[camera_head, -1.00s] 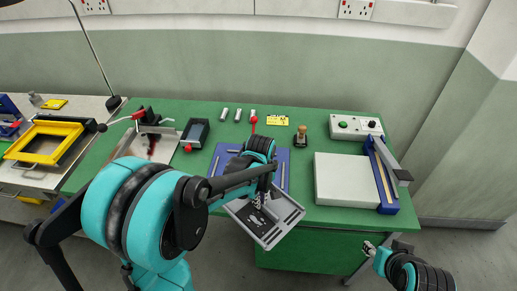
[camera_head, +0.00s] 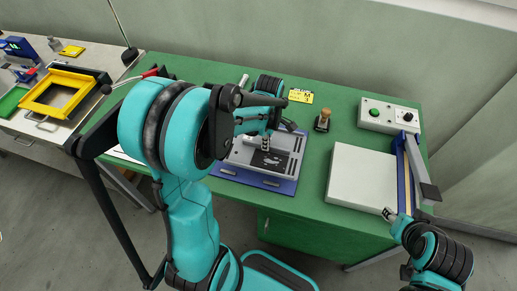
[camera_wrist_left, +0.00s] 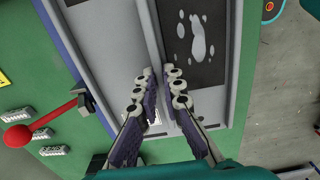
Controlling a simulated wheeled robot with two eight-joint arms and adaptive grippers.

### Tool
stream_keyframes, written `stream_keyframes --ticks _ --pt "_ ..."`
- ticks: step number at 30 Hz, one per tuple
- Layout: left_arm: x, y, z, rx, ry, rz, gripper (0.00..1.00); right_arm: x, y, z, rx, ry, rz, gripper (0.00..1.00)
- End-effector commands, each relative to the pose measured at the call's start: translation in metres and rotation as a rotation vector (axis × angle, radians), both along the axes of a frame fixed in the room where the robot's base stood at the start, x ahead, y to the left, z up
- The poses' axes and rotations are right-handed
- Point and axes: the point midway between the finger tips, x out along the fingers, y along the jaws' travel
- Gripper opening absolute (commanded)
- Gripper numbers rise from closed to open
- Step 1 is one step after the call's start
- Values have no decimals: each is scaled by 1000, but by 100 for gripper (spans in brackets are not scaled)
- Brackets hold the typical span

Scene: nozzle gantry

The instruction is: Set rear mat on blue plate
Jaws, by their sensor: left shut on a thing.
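The mat (camera_head: 240,156) is a grey panel with a black inset and a raised rib. It lies over the blue plate (camera_head: 232,175) on the green bench, roughly lined up with it; whether it rests flat or hovers slightly, I cannot tell. My left gripper (camera_head: 266,142) is shut on the mat's rib. In the left wrist view, its fingertips (camera_wrist_left: 160,84) meet at the rib between the grey face and the black inset (camera_wrist_left: 207,62). The blue plate's edge (camera_wrist_left: 62,38) shows beside the mat. My right gripper (camera_head: 389,214) is near the bench's front right, clear of the mat.
A white block (camera_head: 362,180) and a blue-railed device (camera_head: 404,165) stand to the right. A control box (camera_head: 388,115), a wooden-handled stamp (camera_head: 322,121) and a yellow card (camera_head: 300,96) are behind. A red-knobbed lever (camera_wrist_left: 18,136) is near the mat.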

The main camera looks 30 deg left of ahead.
Motion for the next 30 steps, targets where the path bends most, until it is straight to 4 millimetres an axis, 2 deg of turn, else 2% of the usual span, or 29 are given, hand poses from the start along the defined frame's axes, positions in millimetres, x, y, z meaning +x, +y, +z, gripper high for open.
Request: stream_keyframes --ticks 3,7,11,18,30 --pt "3 22 -15 0 0 4 0 0 0 -7 0 0 0 40" --pt "4 34 -21 0 0 1 0 0 0 -9 0 0 0 40" --pt "4 36 -26 0 0 -2 0 0 0 -11 0 0 0 40" --pt "5 36 -60 0 0 -2 0 0 0 -25 0 0 0 40" --pt "4 36 -65 0 0 -2 0 0 0 -28 0 0 0 40"
